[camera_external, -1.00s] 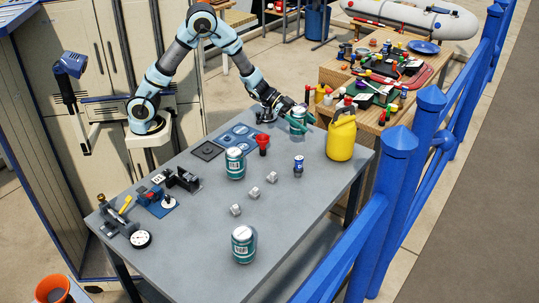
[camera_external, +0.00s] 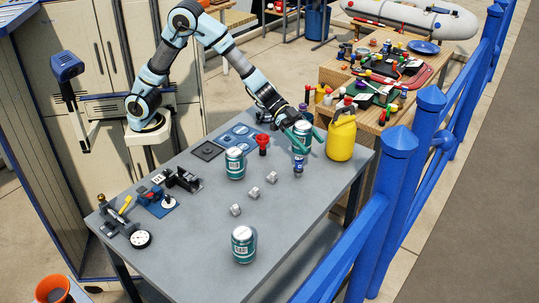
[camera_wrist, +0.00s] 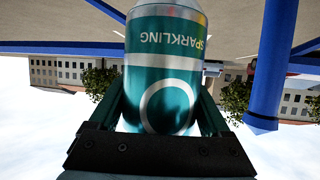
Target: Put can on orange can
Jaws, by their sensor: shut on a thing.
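My gripper (camera_external: 300,134) is shut on a teal can with a silver top (camera_external: 302,141), near the far right of the grey table. In the wrist view the held can (camera_wrist: 165,75) fills the middle between my two teal fingers and its "SPARKLING" lettering is upside down. I cannot tell how high it is above the table. Two similar teal cans stand upright: one mid-table (camera_external: 235,164) and one near the front edge (camera_external: 243,245). I make out no orange can in either view.
A yellow jug (camera_external: 341,138) stands close right of the held can. A small blue container (camera_external: 298,168) stands just in front of it. A red funnel (camera_external: 263,141) and several metal cubes (camera_external: 254,192) are to the left. Blue railing (camera_external: 393,165) runs along the right.

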